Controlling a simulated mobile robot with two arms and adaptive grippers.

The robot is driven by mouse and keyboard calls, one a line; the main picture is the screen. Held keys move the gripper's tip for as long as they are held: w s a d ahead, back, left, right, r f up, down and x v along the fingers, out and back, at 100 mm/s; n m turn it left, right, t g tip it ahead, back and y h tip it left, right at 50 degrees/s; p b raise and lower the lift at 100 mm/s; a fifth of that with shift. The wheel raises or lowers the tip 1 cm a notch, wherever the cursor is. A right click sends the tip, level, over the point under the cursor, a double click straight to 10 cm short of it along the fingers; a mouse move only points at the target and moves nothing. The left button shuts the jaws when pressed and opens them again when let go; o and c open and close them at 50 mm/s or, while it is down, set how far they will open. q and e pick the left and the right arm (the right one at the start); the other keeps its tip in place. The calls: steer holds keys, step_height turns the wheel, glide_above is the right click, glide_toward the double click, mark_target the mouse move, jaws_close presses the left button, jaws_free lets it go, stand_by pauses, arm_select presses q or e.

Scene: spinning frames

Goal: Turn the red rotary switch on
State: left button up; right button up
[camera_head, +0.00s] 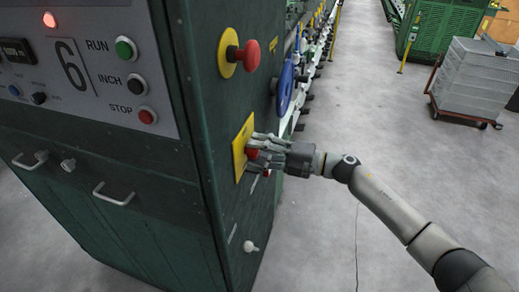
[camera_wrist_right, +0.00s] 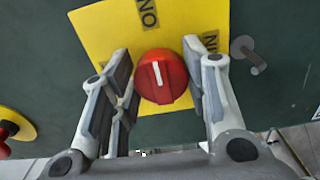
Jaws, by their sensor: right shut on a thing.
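The red rotary switch (camera_head: 251,153) sits on a yellow plate (camera_head: 238,160) on the side of the green machine cabinet. In the right wrist view the switch (camera_wrist_right: 150,88) is a round red knob with a white pointer line, close to upright in the picture and slightly tilted. My left gripper is out of view.
A red mushroom button (camera_head: 249,55) on a yellow disc is above the switch. A blue wheel (camera_head: 285,86) is behind my gripper. The front panel has RUN, INCH and STOP buttons (camera_head: 136,83).

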steer(key=shift+w, duration=0.1)
steer(key=o, duration=1)
steer(key=v, duration=1.2)
steer(key=shift+d, duration=0.1)
